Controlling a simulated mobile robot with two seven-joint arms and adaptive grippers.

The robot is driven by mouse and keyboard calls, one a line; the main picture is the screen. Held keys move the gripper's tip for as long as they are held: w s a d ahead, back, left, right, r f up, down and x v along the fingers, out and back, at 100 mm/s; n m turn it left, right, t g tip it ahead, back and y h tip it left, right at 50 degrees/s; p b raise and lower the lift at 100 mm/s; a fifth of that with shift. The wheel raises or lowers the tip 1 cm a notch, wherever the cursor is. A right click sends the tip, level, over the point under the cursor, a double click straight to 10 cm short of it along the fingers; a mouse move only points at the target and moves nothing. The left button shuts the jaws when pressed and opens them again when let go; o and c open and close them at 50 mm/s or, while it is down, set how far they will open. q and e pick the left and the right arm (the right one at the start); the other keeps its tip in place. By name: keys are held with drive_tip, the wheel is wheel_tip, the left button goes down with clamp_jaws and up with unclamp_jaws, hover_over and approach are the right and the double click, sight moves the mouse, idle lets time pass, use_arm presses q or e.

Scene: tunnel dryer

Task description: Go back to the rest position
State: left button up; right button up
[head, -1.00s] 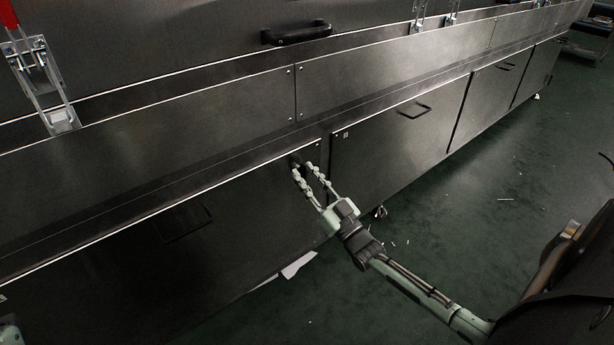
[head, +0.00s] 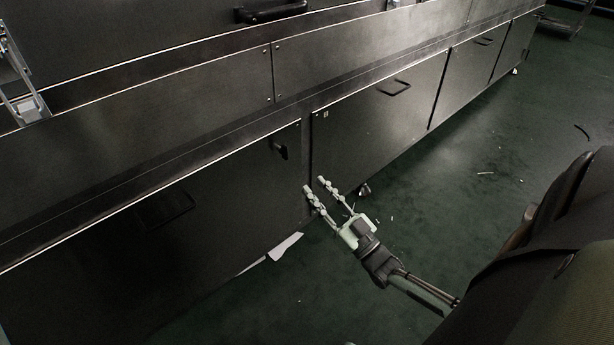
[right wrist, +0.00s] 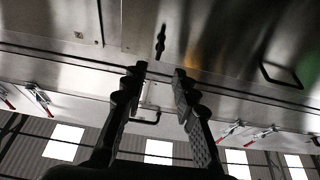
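My right gripper (head: 314,186) reaches in from the lower right in the head view, in front of the dryer's lower doors. Its two fingers are apart with nothing between them. In the right wrist view the fingers (right wrist: 160,78) also show apart and empty, with the metal panels beyond. A small dark latch (head: 280,151) on the lower left door (head: 230,190) is a little up and left of the fingertips, apart from them. It appears that the same latch shows in the right wrist view (right wrist: 160,42). My left gripper does not show.
The dryer's lower right door (head: 380,115) has a bar handle (head: 394,88). The upper housing carries a dark handle (head: 270,11), and a metal clamp (head: 22,90) stands at the left. A white sheet (head: 286,247) lies on the green floor (head: 480,200), which has scattered scraps and is otherwise open.

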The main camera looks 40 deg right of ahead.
drive_tip(key=shift+s+f, duration=0.1)
drive_tip(key=shift+s, duration=0.2)
idle(0.4)
